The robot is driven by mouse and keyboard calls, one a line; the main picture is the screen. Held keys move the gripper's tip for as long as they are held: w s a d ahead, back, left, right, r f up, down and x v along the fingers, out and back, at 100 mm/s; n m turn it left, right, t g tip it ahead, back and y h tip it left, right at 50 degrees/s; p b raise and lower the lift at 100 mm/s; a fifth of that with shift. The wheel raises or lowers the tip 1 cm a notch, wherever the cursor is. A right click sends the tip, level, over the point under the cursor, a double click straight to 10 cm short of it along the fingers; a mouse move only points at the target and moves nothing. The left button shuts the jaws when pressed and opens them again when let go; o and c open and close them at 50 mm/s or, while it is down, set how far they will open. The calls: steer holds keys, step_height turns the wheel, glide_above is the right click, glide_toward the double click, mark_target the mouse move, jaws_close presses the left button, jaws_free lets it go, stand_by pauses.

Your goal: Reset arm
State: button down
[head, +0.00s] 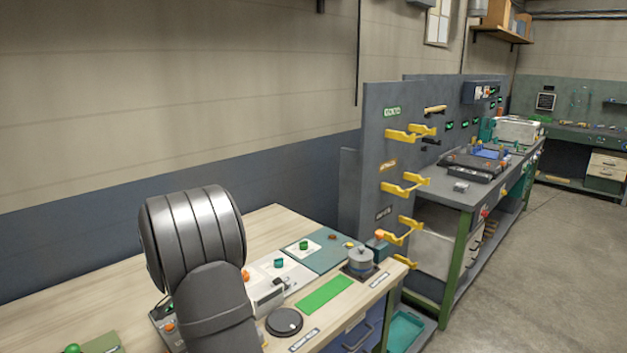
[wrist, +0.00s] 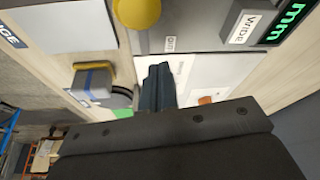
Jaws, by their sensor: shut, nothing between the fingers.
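My arm's dark grey link stands over the left part of the wooden bench in the head view, and my gripper is not visible there. In the wrist view my gripper (wrist: 158,88) shows as two dark fingers pressed together, shut and empty. It is above the bench, beside a white sheet (wrist: 200,70). A grey block with a blue stripe (wrist: 93,82) is left of the fingers, and an orange piece (wrist: 206,99) is to their right. I cannot tell the exact height of the fingertips above the surface.
The wooden bench (head: 262,222) holds a green mat (head: 325,293), a black disc (head: 284,322) and a grey cylinder (head: 361,260). A grey panel with yellow brackets (head: 404,187) rises behind its right end. A yellow knob (wrist: 137,11) and a green display (wrist: 287,20) show in the wrist view.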

steer(key=v, duration=0.9)
steer(key=x, duration=0.8)
steer(key=shift+f, duration=0.4)
steer(key=s, duration=0.1)
steer(key=s+a, duration=0.1)
steer(key=s, duration=0.1)
steer(key=shift+s+a+f, duration=0.15)
steer(key=shift+a+f, duration=0.05)
steer(key=shift+a, duration=0.2)
steer(key=w+d, duration=0.5)
steer(key=w, duration=0.2)
steer(key=shift+d, duration=0.4)
steer(key=shift+w+d+r, duration=0.2)
steer(key=shift+w+r, duration=0.2)
steer(key=shift+w, duration=0.05)
steer(key=d+v, duration=0.2)
steer(key=v, duration=0.7)
steer(key=w+d+f+m, duration=0.1)
steer(key=w+d, duration=0.3)
steer(key=d, duration=0.9)
steer(key=w+d+f+m+h, duration=0.1)
steer(key=w+d, duration=0.4)
steer(key=d, duration=0.8)
steer(key=shift+f, duration=0.7)
steer(key=shift+w, duration=0.1)
